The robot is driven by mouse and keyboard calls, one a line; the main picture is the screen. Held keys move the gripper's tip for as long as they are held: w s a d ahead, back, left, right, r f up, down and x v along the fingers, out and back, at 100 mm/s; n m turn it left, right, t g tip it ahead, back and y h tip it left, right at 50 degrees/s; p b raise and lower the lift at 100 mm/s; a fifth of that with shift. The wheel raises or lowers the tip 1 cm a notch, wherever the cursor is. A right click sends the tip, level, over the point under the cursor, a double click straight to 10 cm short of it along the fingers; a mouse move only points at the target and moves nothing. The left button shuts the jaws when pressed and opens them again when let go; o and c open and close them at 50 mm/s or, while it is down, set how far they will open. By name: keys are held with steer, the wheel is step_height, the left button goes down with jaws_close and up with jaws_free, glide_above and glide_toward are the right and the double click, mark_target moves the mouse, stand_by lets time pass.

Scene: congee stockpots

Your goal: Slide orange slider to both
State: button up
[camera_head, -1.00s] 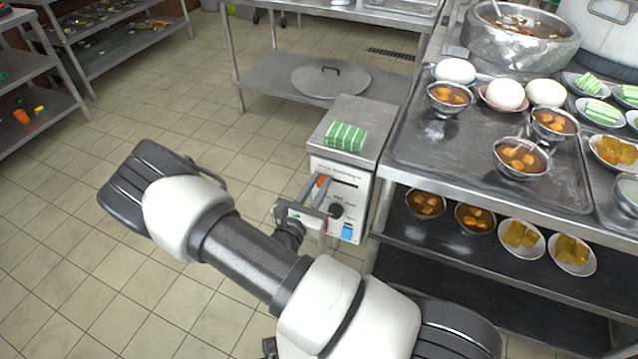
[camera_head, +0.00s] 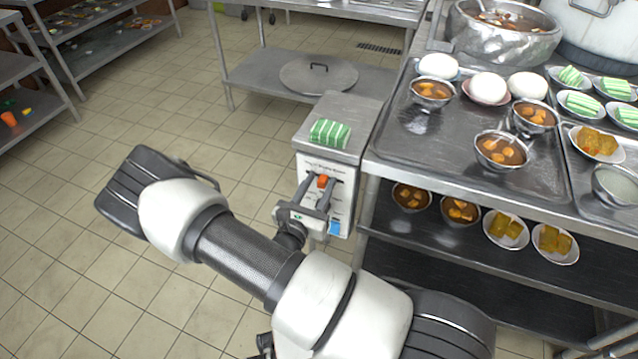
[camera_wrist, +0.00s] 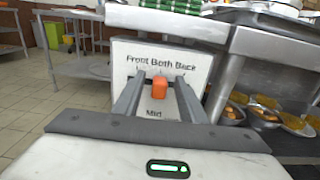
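The orange slider (camera_wrist: 159,84) stands out from the white panel (camera_wrist: 197,60) of a metal box, below the printed word "Both" in the wrist view. "Front" is to its left, "Back" to its right and "Mid" below. The slider also shows in the head view (camera_head: 322,181). My gripper (camera_wrist: 159,78) is open, with one finger on each side of the slider. Gaps show between slider and fingers, and I cannot tell whether either touches it. In the head view my gripper (camera_head: 320,184) covers part of the panel. A blue switch (camera_head: 335,227) is at the panel's lower right.
A green-striped block (camera_head: 330,133) lies on top of the box. A steel counter (camera_head: 440,165) with bowls and buns stands close on the right, with a lower shelf of dishes. A metal table (camera_head: 250,75) is behind. The tiled floor to the left is clear.

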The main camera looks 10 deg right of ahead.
steer(key=p+v, duration=0.2)
steer(key=v, duration=1.5)
steer(key=shift+s, duration=0.15)
steer(key=shift+a+r, duration=0.1)
